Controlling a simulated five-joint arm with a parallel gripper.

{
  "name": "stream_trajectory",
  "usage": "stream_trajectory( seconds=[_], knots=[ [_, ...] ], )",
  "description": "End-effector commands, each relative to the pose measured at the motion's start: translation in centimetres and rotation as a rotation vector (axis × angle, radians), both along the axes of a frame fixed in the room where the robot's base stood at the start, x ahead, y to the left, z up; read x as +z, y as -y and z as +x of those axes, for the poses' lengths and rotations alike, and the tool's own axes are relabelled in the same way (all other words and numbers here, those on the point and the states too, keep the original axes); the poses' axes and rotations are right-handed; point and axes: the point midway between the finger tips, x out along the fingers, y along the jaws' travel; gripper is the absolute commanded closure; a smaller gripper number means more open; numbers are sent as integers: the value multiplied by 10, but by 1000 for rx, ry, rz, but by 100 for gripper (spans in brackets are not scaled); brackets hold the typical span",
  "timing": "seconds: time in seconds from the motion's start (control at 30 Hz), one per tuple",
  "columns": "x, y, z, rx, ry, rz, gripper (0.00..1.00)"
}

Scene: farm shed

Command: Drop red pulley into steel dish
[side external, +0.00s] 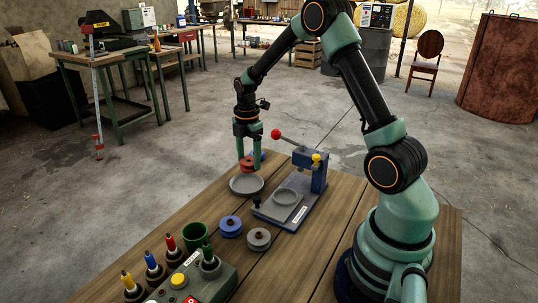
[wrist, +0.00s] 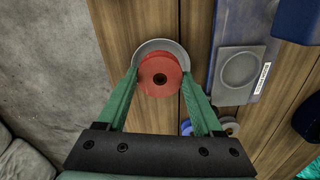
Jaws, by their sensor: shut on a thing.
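The red pulley (wrist: 160,76) is held between the green fingers of my gripper (wrist: 161,84). In the side external view the red pulley (side external: 247,164) hangs low between the fingertips of my gripper (side external: 248,161). The steel dish (side external: 246,185) lies on the wooden table just below the pulley. In the wrist view the pulley covers most of the dish, and the dish's grey rim (wrist: 160,43) shows beyond it. The pulley appears above the dish, with a small gap in the side external view.
A blue press (side external: 308,165) with a red-knobbed lever and a round plate stands right of the dish. A blue pulley (side external: 230,226) and a grey pulley (side external: 259,239) lie in front. A green cup (side external: 195,234) and a button box (side external: 190,280) are at the near left.

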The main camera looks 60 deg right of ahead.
Motion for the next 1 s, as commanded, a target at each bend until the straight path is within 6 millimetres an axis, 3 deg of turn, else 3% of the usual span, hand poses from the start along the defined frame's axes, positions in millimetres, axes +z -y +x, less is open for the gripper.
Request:
stream_trajectory(
  seconds=[0.17,0.2,0.27,0.63,1.0],
  knots=[
    [0,0,0,0,1,0,100],
    [0,0,0,0,1,0,17],
    [0,0,0,0,1,0,0],
    [11,0,1,0,3,-1,0],
    [82,0,1,0,6,-2,0]
  ],
)
